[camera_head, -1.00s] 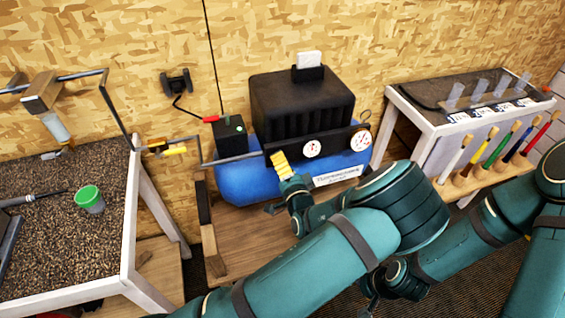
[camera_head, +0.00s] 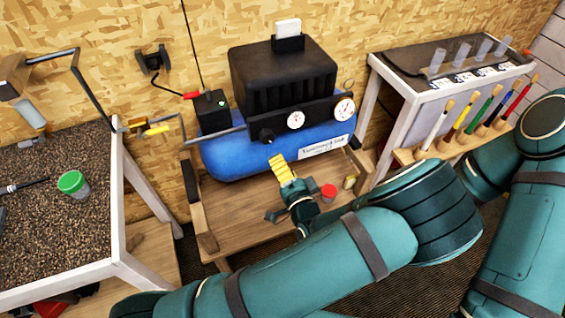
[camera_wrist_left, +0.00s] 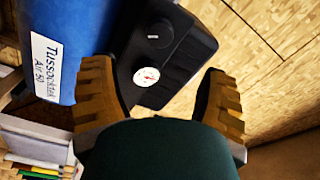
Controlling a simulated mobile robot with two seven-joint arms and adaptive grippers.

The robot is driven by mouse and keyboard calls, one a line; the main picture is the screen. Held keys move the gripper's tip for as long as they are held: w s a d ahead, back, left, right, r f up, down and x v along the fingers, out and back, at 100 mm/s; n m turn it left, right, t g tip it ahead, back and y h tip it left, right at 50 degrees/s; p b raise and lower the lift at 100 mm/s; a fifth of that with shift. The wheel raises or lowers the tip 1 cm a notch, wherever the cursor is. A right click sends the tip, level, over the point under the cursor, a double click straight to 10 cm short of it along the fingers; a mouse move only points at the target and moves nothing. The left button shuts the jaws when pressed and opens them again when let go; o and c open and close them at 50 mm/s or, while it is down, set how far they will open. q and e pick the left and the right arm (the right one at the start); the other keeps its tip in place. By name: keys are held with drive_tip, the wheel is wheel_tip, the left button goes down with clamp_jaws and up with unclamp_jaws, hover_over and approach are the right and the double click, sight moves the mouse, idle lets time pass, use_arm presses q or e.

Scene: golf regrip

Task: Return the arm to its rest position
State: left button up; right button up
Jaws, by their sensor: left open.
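My left gripper (camera_head: 281,168), with yellow finger pads, is in front of the blue air compressor tank (camera_head: 228,158) in the head view. In the left wrist view my left gripper (camera_wrist_left: 157,80) has its two fingers wide apart with nothing between them. Beyond them are the compressor's black panel with a knob and a gauge (camera_wrist_left: 147,76). My left arm (camera_head: 300,265) stretches across the bottom of the head view, bent at the elbow on the right. My other arm (camera_head: 510,235) is at the right edge; its gripper is not seen.
A red-capped jar (camera_head: 328,194) stands on the wooden bench (camera_head: 240,222) close to my left gripper. At left is a gravel-topped table (camera_head: 60,235) with a green-lidded cup (camera_head: 72,184). At right, several brushes (camera_head: 478,110) stand in a rack beside a white-framed table (camera_head: 408,100).

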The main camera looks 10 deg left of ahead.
use_arm(q)
drive_tip(key=s+a+f+n+g+h, duration=0.2)
drive_tip(key=f+g+h, duration=0.15)
drive_tip(key=f, duration=0.35)
drive_tip(key=s+a+f+n+g+h, duration=0.1)
drive_tip(key=s+f+n+g+h, duration=0.2)
drive_tip(key=f, duration=0.5)
drive_tip(key=s+d+n+g+h, duration=0.3)
drive_tip(key=s+g+h, duration=0.3)
drive_tip(key=s+h, duration=0.1)
drive_tip(key=shift+s+r+n+h, duration=0.35)
drive_tip(key=shift+s+r, duration=0.1)
drive_tip(key=shift+s, duration=0.2)
drive_tip(key=shift+g, duration=0.25)
idle(1.4)
